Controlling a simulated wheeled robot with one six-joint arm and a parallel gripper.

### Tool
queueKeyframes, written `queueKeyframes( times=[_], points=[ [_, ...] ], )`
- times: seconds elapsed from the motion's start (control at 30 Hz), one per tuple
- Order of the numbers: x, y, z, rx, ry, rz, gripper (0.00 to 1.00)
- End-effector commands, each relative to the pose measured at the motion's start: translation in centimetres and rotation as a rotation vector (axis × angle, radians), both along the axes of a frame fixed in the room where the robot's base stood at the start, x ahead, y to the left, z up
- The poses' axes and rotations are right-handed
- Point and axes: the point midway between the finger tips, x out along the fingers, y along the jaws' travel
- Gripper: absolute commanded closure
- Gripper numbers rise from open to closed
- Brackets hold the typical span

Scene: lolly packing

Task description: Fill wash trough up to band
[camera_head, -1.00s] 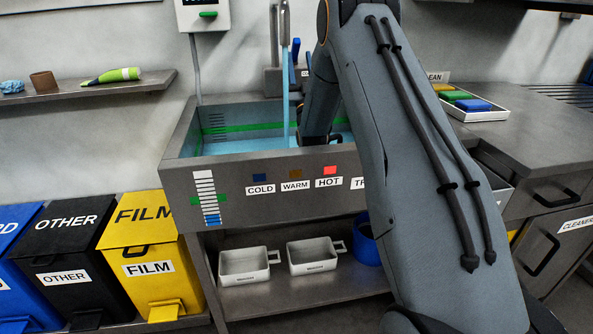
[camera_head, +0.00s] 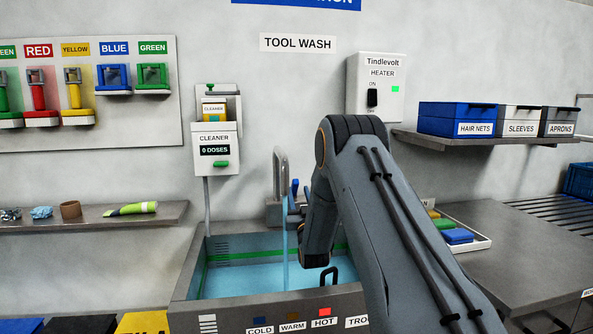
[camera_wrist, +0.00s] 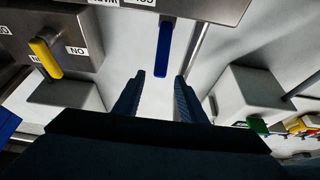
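The grey wash trough (camera_head: 240,307) has a green band (camera_head: 232,255) along its inside walls. Blue water (camera_head: 250,277) lies in it, its surface seemingly just below the band at the back. A water stream (camera_head: 285,243) falls from the tap (camera_head: 280,165). Blue levers (camera_head: 295,188) show beside the tap, partly behind my arm. In the wrist view my gripper (camera_wrist: 156,80) is open and empty. A blue lever (camera_wrist: 163,48) stands ahead between its fingers, apart from them. My arm hides the gripper in the head view and covers the trough's right part.
A cleaner dispenser (camera_head: 215,148) reading 0 doses hangs left of the tap. A heater box (camera_head: 376,85) with a green light is on the wall at right. A tray of coloured blocks (camera_head: 480,244) stands on the right counter. A yellow lever (camera_wrist: 45,58) shows in the wrist view.

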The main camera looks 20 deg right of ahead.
Motion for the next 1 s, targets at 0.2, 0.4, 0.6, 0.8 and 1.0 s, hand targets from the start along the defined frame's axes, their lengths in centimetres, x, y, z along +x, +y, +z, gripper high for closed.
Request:
queueKeyframes(
  times=[0.2, 0.4, 0.6, 0.8, 1.0],
  points=[
    [0.2, 0.0, 0.2, 0.004, 0.028, 0.000, 0.62],
    [2.5, -0.4, 1.3, 0.004, 0.026, 0.000, 0.62],
    [5.3, -0.8, 2.4, 0.004, 0.026, 0.000, 0.62],
    [6.7, -1.1, 2.9, 0.004, 0.027, 0.000, 0.62],
    [7.0, -1.1, 3.0, 0.004, 0.027, 0.000, 0.62]
  ],
)
